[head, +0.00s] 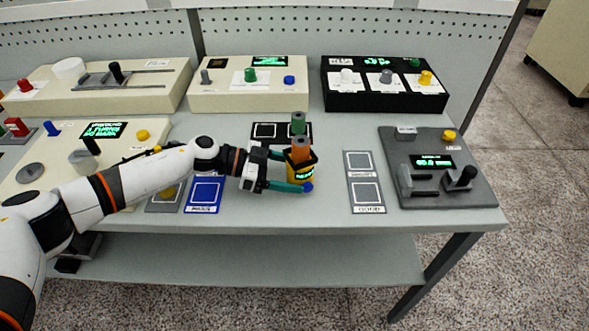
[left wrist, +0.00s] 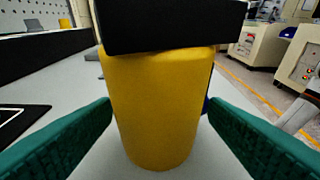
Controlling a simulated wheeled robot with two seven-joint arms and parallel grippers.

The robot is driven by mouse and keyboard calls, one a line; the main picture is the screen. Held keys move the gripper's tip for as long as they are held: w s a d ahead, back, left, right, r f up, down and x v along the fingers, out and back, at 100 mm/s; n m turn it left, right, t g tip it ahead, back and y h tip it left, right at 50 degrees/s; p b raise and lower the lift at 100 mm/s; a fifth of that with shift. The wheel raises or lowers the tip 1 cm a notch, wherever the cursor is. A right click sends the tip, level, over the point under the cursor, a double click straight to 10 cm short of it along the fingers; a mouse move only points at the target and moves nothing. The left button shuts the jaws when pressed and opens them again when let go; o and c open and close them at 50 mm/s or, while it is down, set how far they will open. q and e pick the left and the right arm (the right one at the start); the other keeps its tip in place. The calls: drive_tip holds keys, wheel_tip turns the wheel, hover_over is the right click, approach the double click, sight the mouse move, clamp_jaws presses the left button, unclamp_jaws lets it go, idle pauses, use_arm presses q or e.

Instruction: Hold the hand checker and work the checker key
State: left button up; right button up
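The hand checker (head: 303,174) is a yellow cylinder with a black collar and a small green display. It stands on the grey table and looks upright. My left gripper (head: 292,172) has teal fingers on both sides of the yellow body. In the left wrist view, the fingertips meet the edges of the yellow body (left wrist: 160,110), with little or no gap. My right gripper is out of view.
A blue-framed pad (head: 204,194) lies left of the checker, and two grey pads (head: 367,195) lie to its right. A dark grey device (head: 440,190) with a lever stands at the right. Cream consoles (head: 235,98) and a black console (head: 380,103) line the back.

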use_arm(q)
drive_tip(key=c, duration=0.5)
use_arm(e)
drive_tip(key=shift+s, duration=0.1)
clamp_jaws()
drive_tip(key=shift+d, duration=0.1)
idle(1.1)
